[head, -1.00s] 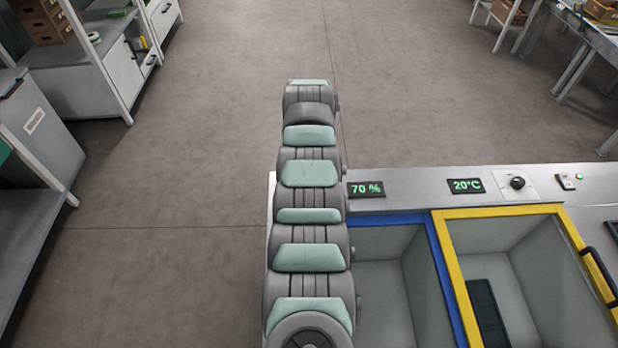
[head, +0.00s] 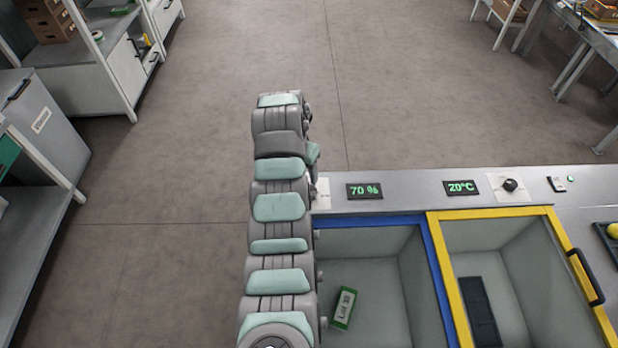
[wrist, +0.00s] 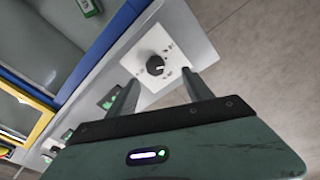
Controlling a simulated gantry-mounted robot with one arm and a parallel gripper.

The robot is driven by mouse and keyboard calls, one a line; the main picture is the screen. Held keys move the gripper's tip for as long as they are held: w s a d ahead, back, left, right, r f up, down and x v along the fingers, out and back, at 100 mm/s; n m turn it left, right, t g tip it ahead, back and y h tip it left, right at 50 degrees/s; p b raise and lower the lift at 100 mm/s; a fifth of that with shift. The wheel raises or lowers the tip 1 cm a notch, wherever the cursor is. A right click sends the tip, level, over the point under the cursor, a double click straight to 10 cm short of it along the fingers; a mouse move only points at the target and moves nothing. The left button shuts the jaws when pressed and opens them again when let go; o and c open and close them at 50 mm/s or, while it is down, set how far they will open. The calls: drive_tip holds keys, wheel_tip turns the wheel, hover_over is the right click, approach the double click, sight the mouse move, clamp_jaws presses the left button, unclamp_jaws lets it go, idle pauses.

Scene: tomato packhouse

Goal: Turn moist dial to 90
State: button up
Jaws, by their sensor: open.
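The moist dial (wrist: 155,65) is a round black knob on a white plate (wrist: 170,46), seen in the wrist view on the metal panel. My gripper (wrist: 160,87) is open, its two dark fingers apart and empty, with the knob beyond their tips and roughly between them. I cannot tell how high the tips are above the plate. In the head view my arm hides the knob; only a strip of its white plate (head: 323,192) shows. The display beside it (head: 364,191) reads 70 % in green.
A second black knob (head: 510,185) sits by the 20°C display (head: 461,188), with a small switch (head: 557,184) further right. Below the panel are a blue-rimmed bin (head: 432,262) holding a green box (head: 344,308) and a yellow-rimmed bin (head: 449,272).

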sight(310, 189)
drive_tip(key=f+m, duration=0.1)
drive_tip(key=f, duration=0.1)
drive_tip(key=d+f+m+t+h, duration=0.1)
drive_tip(key=f+m, duration=0.1)
drive_tip(key=f, duration=0.1)
drive_tip(key=d+f+m+h, duration=0.1)
drive_tip(key=f+m, duration=0.1)
drive_tip(key=f, duration=0.1)
drive_tip(key=shift+w+d+f+t+b, duration=0.1)
drive_tip(key=shift+w+f+t+b, duration=0.15)
drive_tip(key=shift+w+t+b, duration=0.15)
idle(0.4)
drive_tip(key=shift+s, duration=0.1)
clamp_jaws()
idle(0.4)
